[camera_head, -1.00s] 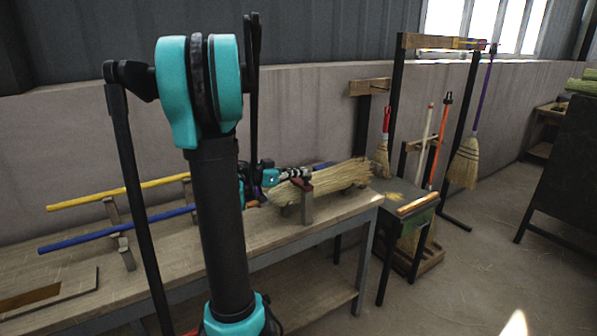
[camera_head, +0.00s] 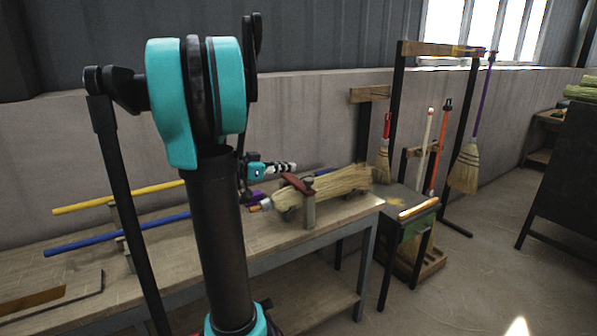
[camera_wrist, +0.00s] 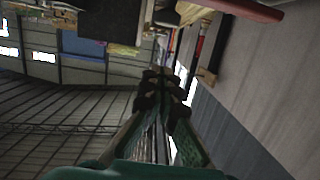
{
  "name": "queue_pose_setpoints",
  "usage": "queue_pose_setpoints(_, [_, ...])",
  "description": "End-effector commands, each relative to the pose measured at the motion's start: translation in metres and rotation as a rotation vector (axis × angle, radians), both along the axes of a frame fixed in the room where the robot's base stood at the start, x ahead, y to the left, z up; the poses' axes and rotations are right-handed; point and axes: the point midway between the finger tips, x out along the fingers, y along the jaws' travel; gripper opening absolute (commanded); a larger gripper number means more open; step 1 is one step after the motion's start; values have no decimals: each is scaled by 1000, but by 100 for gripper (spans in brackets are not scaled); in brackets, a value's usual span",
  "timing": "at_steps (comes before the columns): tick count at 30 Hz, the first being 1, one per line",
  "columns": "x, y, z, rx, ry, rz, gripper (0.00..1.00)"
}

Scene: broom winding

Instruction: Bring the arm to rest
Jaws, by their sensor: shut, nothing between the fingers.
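My gripper (camera_wrist: 163,88) shows in the wrist view with its two dark fingertips together and nothing between them. In the head view my gripper (camera_head: 284,168) is small, beside my dark and teal arm, above the workbench (camera_head: 290,237). It appears just above and behind a bundle of straw bristles (camera_head: 342,184) lying in a wooden holder (camera_head: 309,208). The gap between gripper and bundle is hard to judge. My upper arm hides part of the bench and of the handles.
A yellow handle (camera_head: 120,197) and a blue handle (camera_head: 118,233) rest on bench supports. A rack (camera_head: 399,120) with a hanging broom (camera_head: 465,168) stands at right. A small stand (camera_head: 409,215) is beside the bench. Open floor lies at front right.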

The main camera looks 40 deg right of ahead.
Motion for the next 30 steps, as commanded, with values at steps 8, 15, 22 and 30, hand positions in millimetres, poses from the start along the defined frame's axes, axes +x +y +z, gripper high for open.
queue_pose_setpoints(8, [10,37,8,0,1,2,0])
queue_pose_setpoints(15, [10,44,9,-1,0,-1,0])
queue_pose_setpoints(22, [10,54,-4,59,36,37,0])
queue_pose_setpoints(30, [3,161,-112,511,343,455,0])
